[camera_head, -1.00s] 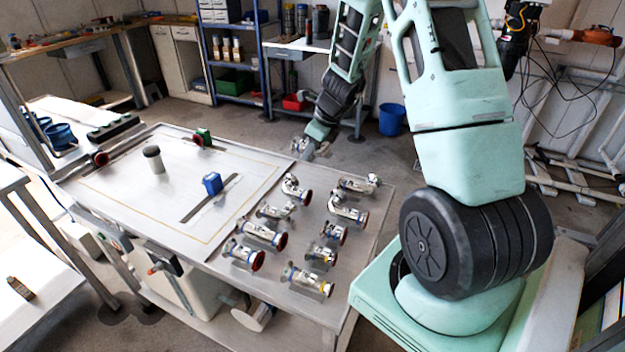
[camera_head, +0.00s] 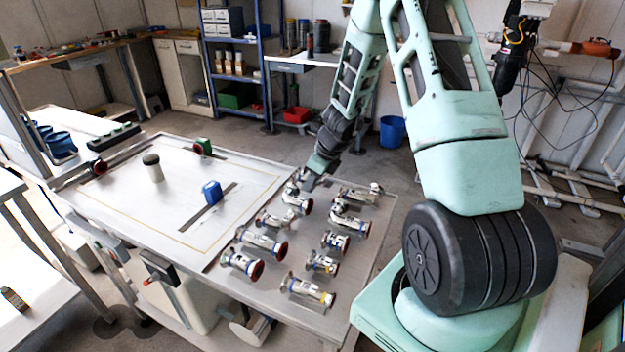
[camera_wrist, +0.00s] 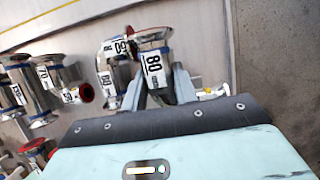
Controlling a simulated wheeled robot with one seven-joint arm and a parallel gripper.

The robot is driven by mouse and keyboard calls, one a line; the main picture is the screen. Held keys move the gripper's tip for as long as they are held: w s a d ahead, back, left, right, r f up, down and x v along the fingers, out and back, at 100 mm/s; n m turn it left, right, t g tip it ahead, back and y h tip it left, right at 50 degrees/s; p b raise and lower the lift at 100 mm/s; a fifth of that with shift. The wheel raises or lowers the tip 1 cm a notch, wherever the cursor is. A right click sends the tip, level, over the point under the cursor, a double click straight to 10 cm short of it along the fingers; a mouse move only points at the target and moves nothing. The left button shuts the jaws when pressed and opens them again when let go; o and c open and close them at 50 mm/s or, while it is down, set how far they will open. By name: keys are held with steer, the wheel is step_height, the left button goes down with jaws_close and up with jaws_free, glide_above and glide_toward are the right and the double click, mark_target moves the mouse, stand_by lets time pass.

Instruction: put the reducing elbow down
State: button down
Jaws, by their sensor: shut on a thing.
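In the wrist view my gripper (camera_wrist: 163,90) is shut on a metal fitting with a white label reading 80, the reducing elbow (camera_wrist: 153,65). Its flanged end points up in the picture and the finger hides its lower part. Just left of it is another shiny fitting with a red-ringed end (camera_wrist: 115,60), very close; I cannot tell whether they touch. In the head view my gripper (camera_head: 306,182) is low over the back edge of the fittings on the table (camera_head: 220,255). The held elbow is hard to make out there.
Several metal fittings with red or yellow ends stand in two rough rows, such as a long one (camera_head: 262,243) and a front one (camera_head: 308,291). The table's left middle is mostly clear.

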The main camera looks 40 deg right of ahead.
steer(key=shift+f+b, duration=0.3)
steer(key=shift+f, duration=0.15)
steer(key=c, duration=1)
jaws_free()
steer(key=shift+o, duration=0.2)
steer(key=shift+r, duration=0.1)
